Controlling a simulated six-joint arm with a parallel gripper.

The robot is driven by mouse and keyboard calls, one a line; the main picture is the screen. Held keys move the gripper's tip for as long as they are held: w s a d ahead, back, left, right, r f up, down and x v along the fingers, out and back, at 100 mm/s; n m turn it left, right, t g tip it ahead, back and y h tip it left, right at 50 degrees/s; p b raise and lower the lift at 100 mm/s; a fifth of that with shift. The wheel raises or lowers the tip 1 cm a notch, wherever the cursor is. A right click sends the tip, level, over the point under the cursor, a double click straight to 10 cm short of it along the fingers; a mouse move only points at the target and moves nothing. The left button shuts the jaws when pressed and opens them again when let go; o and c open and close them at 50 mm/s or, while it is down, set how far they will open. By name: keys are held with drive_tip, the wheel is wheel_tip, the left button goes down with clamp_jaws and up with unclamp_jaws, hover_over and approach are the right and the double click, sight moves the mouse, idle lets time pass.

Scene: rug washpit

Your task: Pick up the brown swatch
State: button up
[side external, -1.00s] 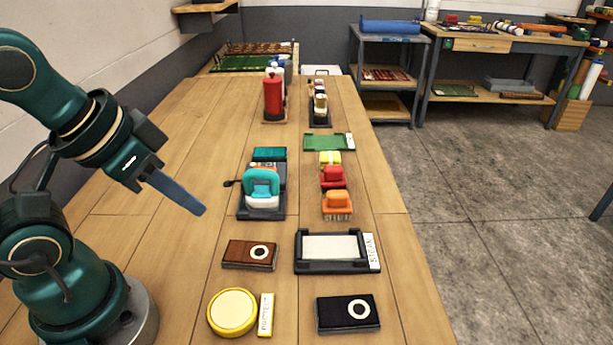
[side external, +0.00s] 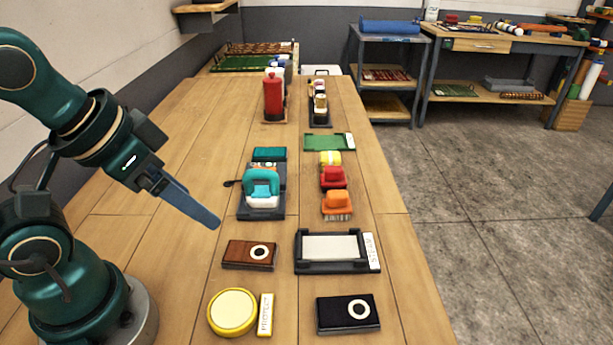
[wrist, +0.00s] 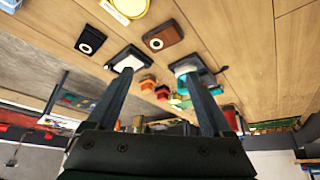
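The brown swatch (side external: 240,254) lies flat on the wooden table in the side view, a dark block with a white ring on its right part. It also shows near the top middle of the wrist view (wrist: 163,36), clear of both fingers. My gripper (side external: 216,224) is above the table, with its fingertips up and to the left of the brown swatch in the side view. In the wrist view my gripper (wrist: 158,73) has its two fingers spread wide with nothing held between them.
A black swatch (side external: 336,313) with a white ring, a yellow round pad (side external: 232,308) and a black-framed tray (side external: 302,266) lie close by. A teal-handled tool (side external: 262,190) and brushes (side external: 337,205) stand farther back.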

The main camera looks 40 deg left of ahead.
drive_tip(key=shift+o, duration=0.3)
drive_tip(key=n+g, duration=0.5)
drive_tip(key=n, duration=2.1)
hover_over(250, 252)
wheel_tip(250, 252, down, 10)
drive_tip(key=shift+w+r, duration=0.1)
drive_tip(key=shift+w, duration=0.05)
drive_tip(key=shift+a+f+g, duration=0.1)
drive_tip(key=shift+f+g, duration=0.2)
drive_tip(key=shift+f, duration=2.5)
